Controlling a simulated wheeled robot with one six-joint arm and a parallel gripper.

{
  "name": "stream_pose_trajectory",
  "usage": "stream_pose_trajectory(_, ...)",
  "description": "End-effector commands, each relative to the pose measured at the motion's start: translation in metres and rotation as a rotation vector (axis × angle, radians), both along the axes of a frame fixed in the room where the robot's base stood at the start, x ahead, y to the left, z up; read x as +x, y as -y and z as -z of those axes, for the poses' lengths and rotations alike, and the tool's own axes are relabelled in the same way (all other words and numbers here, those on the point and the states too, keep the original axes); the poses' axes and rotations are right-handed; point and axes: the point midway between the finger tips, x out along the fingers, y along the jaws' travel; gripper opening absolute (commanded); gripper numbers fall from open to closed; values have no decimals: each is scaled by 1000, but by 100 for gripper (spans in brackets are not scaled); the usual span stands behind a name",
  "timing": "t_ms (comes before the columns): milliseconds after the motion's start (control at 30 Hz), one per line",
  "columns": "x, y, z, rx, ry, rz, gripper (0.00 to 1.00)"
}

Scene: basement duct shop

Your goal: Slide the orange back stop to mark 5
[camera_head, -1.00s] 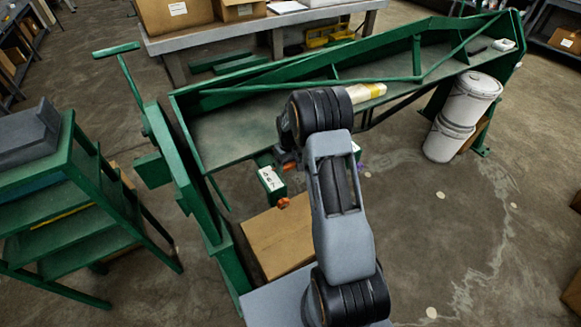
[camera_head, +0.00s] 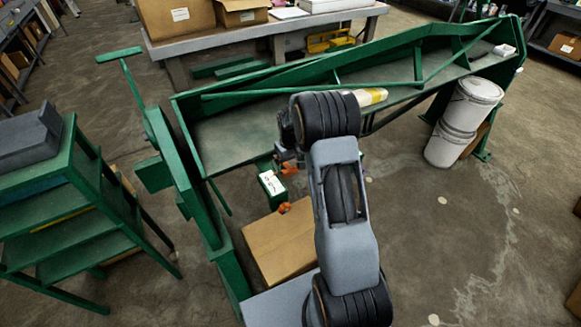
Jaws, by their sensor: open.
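Two small orange pieces show left of my arm, near the green bending brake (camera_head: 230,140). The upper orange piece (camera_head: 289,168) is close to my wrist; the lower orange piece (camera_head: 284,207) is above the brown carton. I cannot tell which belongs to the back stop, as my arm hides the area to their right. A white number label (camera_head: 271,182) lies on a green bar beside them; its marks are too small to read. My gripper (camera_head: 284,154) shows only partly at the left of my black wrist, just above the upper orange piece. It is open; its fingertips are largely hidden.
A brown carton (camera_head: 275,245) stands on the floor below the label. A green shelf cart (camera_head: 70,215) is at left, stacked white buckets (camera_head: 462,115) at right. A grey bench (camera_head: 210,40) stands behind. Open floor lies at lower right.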

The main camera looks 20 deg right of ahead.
Motion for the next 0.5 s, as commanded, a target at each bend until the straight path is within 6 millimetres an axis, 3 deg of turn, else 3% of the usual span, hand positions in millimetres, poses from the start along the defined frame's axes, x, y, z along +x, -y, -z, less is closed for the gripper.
stream_pose_trajectory(300,1,1,-66,-1,6,1,100)
stream_pose_trajectory(500,1,0,-94,-1,4,1,100)
